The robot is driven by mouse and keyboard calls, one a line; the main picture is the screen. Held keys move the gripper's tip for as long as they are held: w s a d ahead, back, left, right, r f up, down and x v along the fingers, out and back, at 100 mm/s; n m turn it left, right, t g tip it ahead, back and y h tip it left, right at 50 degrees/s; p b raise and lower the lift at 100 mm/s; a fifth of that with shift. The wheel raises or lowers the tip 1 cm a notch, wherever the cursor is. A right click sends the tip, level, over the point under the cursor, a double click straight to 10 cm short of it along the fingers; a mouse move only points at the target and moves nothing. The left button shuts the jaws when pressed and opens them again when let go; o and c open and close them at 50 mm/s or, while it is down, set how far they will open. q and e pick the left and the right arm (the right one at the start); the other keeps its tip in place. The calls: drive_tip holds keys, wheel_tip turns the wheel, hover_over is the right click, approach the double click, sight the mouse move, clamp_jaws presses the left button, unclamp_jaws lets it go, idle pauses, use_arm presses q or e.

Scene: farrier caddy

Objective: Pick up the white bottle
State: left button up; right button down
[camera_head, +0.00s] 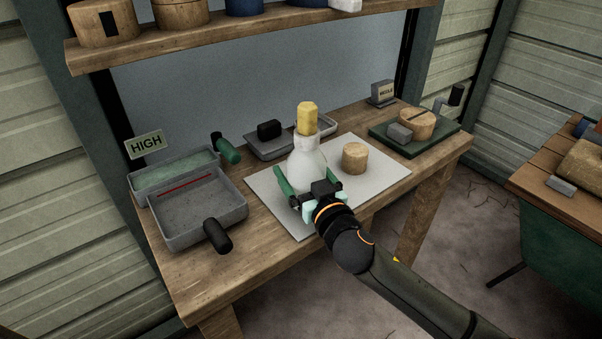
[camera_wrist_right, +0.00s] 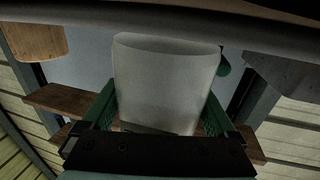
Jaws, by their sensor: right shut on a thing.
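The white bottle (camera_head: 307,168) stands upright over the pale grey mat (camera_head: 375,185) on the wooden bench, with a yellow cap (camera_head: 307,118) on top. My right gripper (camera_head: 305,183) comes in from the front right, with its green fingers on both sides of the bottle's lower body, shut on it. In the right wrist view the bottle (camera_wrist_right: 165,85) fills the space between the fingers. I cannot tell whether its base touches the mat. My left gripper is not in view.
A round wooden block (camera_head: 355,157) stands close to the right of the bottle. Grey trays (camera_head: 190,235) with a "HIGH" sign (camera_head: 146,145) are at the left. A green board (camera_head: 440,140) with blocks lies at the right. A loaded shelf (camera_head: 250,35) hangs above the back.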

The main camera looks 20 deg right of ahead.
sight(306, 150)
drive_tip(key=s+r+p, duration=0.1)
drive_tip(key=s+r, duration=0.1)
drive_tip(key=r, duration=0.1)
drive_tip(key=s+r+p, duration=0.1)
drive_tip(key=s+r, duration=0.1)
drive_tip(key=s+r+p, duration=0.1)
drive_tip(key=s+r, duration=0.1)
drive_tip(key=r, duration=0.1)
drive_tip(key=shift+a+r, duration=0.15)
drive_tip(key=shift+r, duration=0.2)
use_arm(q)
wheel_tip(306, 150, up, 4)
drive_tip(key=p, duration=0.3)
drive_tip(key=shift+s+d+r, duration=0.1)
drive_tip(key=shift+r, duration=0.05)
use_arm(e)
drive_tip(key=s+r, duration=0.3)
drive_tip(key=s, duration=0.5)
drive_tip(key=shift+a+r, duration=0.15)
drive_tip(key=shift+c, duration=1.4)
unclamp_jaws()
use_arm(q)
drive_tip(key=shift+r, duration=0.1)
use_arm(e)
clamp_jaws()
